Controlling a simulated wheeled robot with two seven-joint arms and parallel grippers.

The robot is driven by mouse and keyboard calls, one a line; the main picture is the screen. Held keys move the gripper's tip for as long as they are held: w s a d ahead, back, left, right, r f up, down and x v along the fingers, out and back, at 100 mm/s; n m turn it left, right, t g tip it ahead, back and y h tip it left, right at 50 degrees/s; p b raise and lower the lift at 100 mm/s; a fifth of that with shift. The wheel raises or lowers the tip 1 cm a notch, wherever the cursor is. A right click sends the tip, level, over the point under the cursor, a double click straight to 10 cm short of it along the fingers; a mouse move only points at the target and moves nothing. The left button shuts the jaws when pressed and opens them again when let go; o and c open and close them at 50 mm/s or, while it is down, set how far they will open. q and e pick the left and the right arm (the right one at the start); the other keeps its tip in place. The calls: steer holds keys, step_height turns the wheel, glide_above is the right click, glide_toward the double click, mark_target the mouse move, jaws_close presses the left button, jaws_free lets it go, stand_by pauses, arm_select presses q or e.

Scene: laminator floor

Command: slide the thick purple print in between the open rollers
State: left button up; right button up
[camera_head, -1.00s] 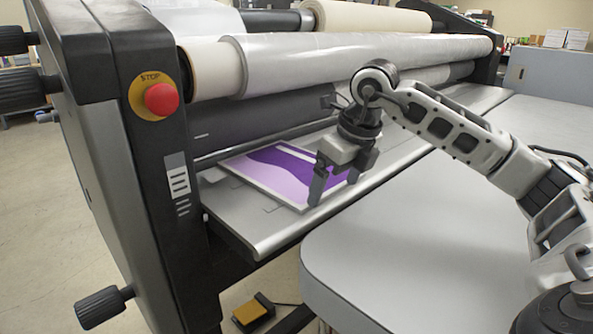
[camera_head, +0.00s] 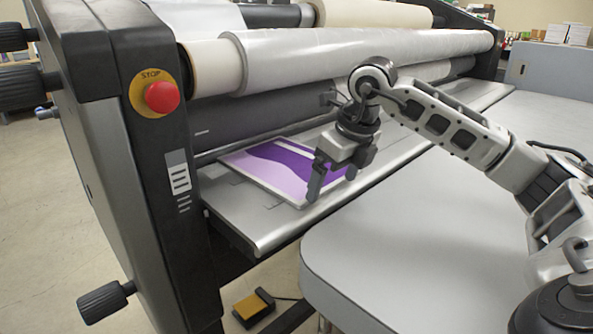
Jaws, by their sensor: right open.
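The thick purple print (camera_head: 268,167), with white and lilac bands, lies flat on the laminator's grey feed table (camera_head: 262,228). Its far edge is close to the dark rollers (camera_head: 262,119); I cannot tell whether it reaches between them. My right gripper (camera_head: 333,182) is open and empty, over the print's near right corner, fingers pointing down. It hides part of the print's right side. I cannot tell whether a finger touches the print. My left gripper is not in view.
The laminator's dark side frame with a red stop button (camera_head: 162,97) stands at the left. A grey rounded table (camera_head: 400,250) fills the right front and is clear. A yellow foot pedal (camera_head: 254,304) is on the floor below.

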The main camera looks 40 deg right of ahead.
steer(key=shift+d+f, duration=0.1)
steer(key=shift+d, duration=0.05)
steer(key=shift+d, duration=0.5)
steer(key=shift+w, duration=0.1)
steer(key=shift+w+p, duration=0.2)
steer(key=shift+p, duration=0.2)
steer(key=shift+w+a, duration=0.1)
steer(key=shift+w, duration=0.1)
steer(key=shift+w+p, duration=0.9)
steer(key=shift+p, duration=0.2)
steer(key=shift+s, duration=0.25)
